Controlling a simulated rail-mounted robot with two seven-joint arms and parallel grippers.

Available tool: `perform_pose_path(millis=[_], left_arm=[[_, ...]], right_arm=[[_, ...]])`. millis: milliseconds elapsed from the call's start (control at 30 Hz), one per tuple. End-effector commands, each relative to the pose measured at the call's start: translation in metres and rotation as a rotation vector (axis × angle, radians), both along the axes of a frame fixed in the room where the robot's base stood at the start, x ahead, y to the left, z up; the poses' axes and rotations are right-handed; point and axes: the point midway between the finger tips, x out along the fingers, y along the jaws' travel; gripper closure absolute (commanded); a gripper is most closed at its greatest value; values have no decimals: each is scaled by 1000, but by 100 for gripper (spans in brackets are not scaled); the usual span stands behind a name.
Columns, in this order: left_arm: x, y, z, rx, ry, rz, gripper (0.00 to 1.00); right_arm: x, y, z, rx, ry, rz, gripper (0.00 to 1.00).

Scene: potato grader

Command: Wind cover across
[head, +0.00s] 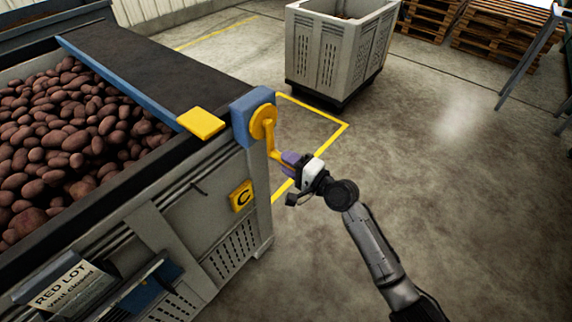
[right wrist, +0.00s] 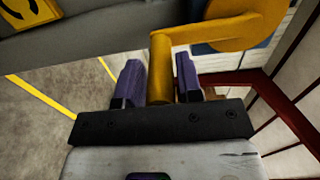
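The dark cover (head: 150,65) lies over the far part of the potato crate (head: 150,200), with a blue bar (head: 115,80) along its leading edge. Potatoes (head: 65,130) show uncovered on the near side. A yellow tab (head: 201,123) sits at the bar's end. A blue winder housing (head: 243,112) on the crate's corner carries a yellow crank (head: 264,123), hanging downward. My right gripper (head: 290,160) is at the crank's handle. My left gripper is not in view.
A grey slatted bin (head: 340,50) stands at the back, with wooden pallets (head: 500,30) to its right. The concrete floor to the right is clear.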

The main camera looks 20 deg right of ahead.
Motion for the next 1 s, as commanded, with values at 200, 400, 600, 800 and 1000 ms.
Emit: perform_pose_path(millis=[200, 400, 600, 800, 1000], left_arm=[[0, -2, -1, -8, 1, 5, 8], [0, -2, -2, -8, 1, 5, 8], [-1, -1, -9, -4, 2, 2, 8], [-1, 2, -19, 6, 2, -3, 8], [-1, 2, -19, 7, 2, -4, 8]], right_arm=[[-1, 5, -7, -2, 12, 9, 88], [0, 4, -7, -4, 14, 9, 94], [8, -7, -5, -5, 12, 8, 95], [20, -24, -1, -5, 12, 6, 95], [25, -31, 6, -4, 11, 5, 95]])
